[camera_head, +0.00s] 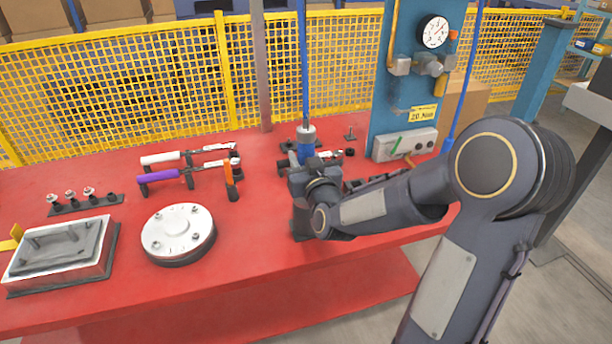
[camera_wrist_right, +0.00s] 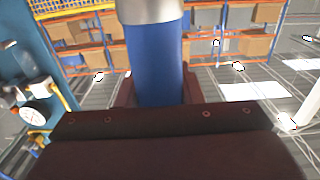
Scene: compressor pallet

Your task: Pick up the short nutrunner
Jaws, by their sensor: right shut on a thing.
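The nutrunner (camera_head: 305,150) is an upright blue cylinder with a silver collar on top, below a blue hose or cable, over the red bench. My right gripper (camera_head: 303,168) is shut around its blue body. In the right wrist view the blue body (camera_wrist_right: 157,65) stands between the dark fingers, with the silver collar at the top edge. The lower end of the tool is hidden behind my gripper. I cannot tell whether it touches the bench. My left gripper is not in view.
The red bench (camera_head: 250,260) holds a round silver flange (camera_head: 178,232), a grey tray-like block (camera_head: 62,250), and tools with white (camera_head: 160,158) and purple (camera_head: 158,176) handles. A blue post with a gauge (camera_head: 433,32) stands right of the tool. Yellow mesh fencing runs behind.

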